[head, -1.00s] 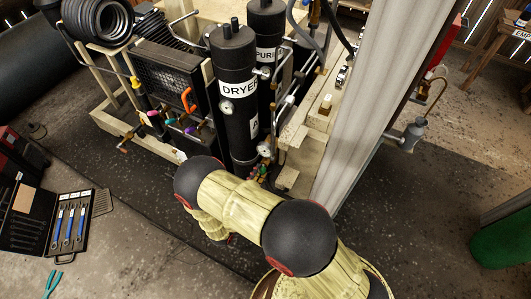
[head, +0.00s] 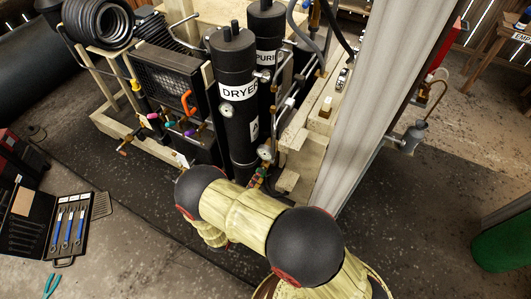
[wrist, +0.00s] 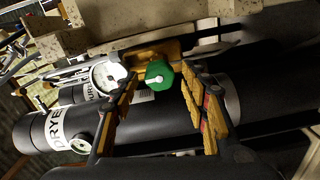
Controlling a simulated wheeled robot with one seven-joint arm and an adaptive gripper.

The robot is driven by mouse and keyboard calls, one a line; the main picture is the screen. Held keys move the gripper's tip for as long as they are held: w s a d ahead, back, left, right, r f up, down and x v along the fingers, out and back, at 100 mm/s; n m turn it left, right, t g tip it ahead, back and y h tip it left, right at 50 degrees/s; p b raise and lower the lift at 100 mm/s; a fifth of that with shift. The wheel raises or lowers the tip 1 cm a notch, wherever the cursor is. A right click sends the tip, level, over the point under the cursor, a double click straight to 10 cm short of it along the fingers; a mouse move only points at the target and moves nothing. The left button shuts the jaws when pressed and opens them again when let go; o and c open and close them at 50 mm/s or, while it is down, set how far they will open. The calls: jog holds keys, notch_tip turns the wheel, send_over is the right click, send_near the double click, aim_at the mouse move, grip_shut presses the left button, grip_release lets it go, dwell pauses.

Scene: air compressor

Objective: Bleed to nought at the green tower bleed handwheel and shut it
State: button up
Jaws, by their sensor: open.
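The green handwheel (wrist: 159,74), with a pale mark on its face, shows in the wrist view beside the black dryer tower (wrist: 165,118). My gripper (wrist: 162,71) is open, with one yellow finger on each side of the handwheel. Gaps show on both sides, so it is not gripped; depth between fingers and wheel is hard to tell. A white-faced gauge (wrist: 107,76) is left of the wheel; its reading is too small to tell. In the head view the black tower labelled DRYER (head: 235,105) stands upright, and my arm hides my gripper.
A second black tower (head: 266,50) stands behind the first. A grey post (head: 375,95) rises to the right. Pipes and coloured valve handles (head: 187,103) are left of the towers. An open tool case (head: 38,215) lies on the floor at left.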

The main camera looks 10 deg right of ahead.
jog(key=v, duration=0.5)
jog(key=shift+a, duration=0.1)
dwell(0.3)
